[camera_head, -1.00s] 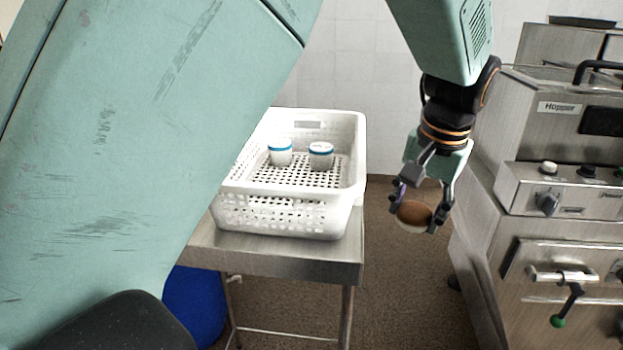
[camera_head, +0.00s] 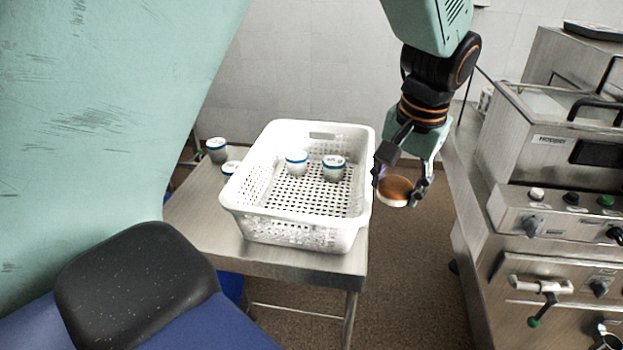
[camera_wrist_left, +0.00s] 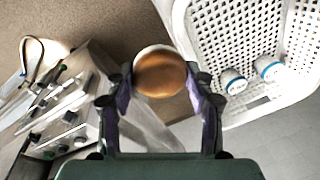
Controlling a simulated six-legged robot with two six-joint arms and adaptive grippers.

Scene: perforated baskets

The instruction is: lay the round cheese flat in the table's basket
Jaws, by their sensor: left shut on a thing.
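The round cheese (camera_head: 397,190), brown on top with a pale side, is held between the fingers of my left gripper (camera_head: 400,188), just right of the basket and clear of it. In the left wrist view the cheese (camera_wrist_left: 160,73) sits between both fingertips (camera_wrist_left: 160,85). The white perforated basket (camera_head: 290,232) stands on the steel table (camera_head: 215,225). It also shows at upper right in the left wrist view (camera_wrist_left: 185,40). My right gripper is not in view.
Two white cups with blue bands, one (camera_head: 297,163) and another (camera_head: 334,168), stand inside the basket towards its back. Two more, one (camera_head: 217,150) and one (camera_head: 230,168), stand on the table left of it. A steel machine (camera_head: 540,200) is at right. The basket's front floor is clear.

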